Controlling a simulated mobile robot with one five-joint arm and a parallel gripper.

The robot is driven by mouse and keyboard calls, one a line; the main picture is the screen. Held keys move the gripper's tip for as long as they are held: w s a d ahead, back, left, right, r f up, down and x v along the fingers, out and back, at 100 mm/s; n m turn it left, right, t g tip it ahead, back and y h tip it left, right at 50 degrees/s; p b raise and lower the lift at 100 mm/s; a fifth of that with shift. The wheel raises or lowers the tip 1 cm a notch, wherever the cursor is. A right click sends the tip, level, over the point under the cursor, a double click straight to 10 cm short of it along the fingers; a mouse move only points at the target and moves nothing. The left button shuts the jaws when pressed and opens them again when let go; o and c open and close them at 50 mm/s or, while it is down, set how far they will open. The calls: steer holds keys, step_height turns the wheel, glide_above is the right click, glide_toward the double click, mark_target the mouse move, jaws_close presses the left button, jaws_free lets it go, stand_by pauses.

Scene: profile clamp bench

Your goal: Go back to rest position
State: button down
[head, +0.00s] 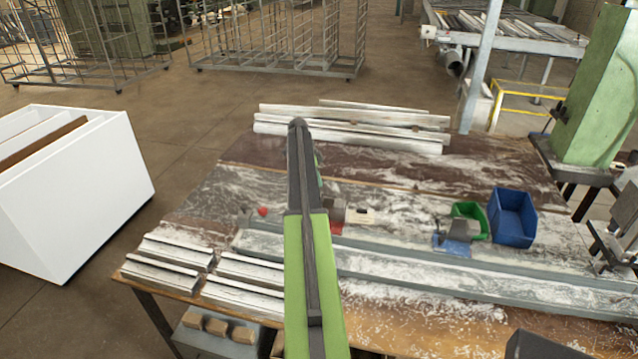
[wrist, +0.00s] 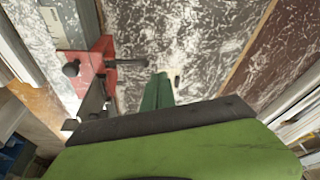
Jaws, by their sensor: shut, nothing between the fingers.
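My gripper (wrist: 158,92) shows in the wrist view as two dark green fingers. They are together with nothing between them. They hang over the dusty bench top, apart from the clamp to the left. In the head view my arm reaches forward over the middle of the workbench (head: 400,185), and it hides most of my gripper. A red clamp (wrist: 98,68) with dark knobs sits on a grey profile at the left of the wrist view. In the head view my arm partly covers the clamp's red part (head: 336,228).
Long pale profiles (head: 350,131) lie at the bench's far edge, and short ones (head: 175,262) at the front left. A green bin (head: 469,220) and a blue bin (head: 513,215) stand to the right. A white box (head: 80,195) stands left of the bench. A green machine (head: 600,90) stands at the right.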

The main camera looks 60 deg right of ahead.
steer(key=r, duration=0.1)
steer(key=r+p, duration=0.1)
steer(key=w+d+r+p, duration=0.1)
steer(key=shift+d+r, duration=0.1)
steer(key=shift+r, duration=0.2)
steer(key=shift+f, duration=0.1)
